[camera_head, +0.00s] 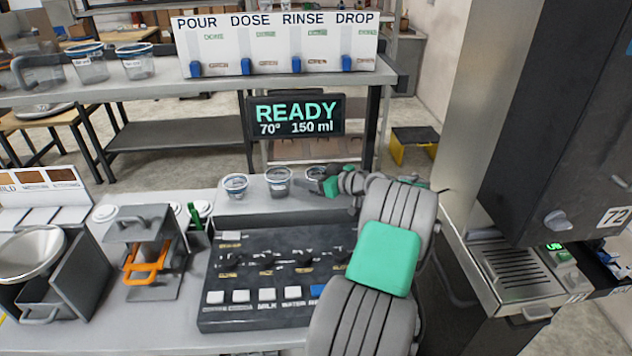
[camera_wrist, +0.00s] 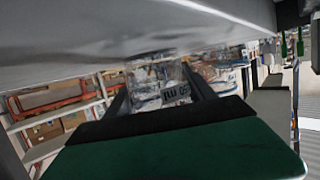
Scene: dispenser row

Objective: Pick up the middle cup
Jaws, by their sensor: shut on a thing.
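Three small clear cups stand in a row at the back of the counter in the head view: the left cup (camera_head: 235,187), the middle cup (camera_head: 278,181) and the right cup (camera_head: 317,172). My gripper (camera_head: 298,185) reaches in from the right, in front of the right cup and partly hiding it, with its tips at the middle cup. The wrist view shows a clear, labelled cup (camera_wrist: 160,84) between the dark fingers. My gripper is shut on it; it appears to be the middle cup. Another clear cup (camera_wrist: 222,76) shows beyond it. Whether the held cup is lifted is hard to tell.
A dark control panel (camera_head: 270,262) with knobs and buttons lies in front of the cups. A READY display (camera_head: 296,118) hangs behind them. An orange-handled holder (camera_head: 146,262) stands left. A tall machine (camera_head: 575,130) stands right.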

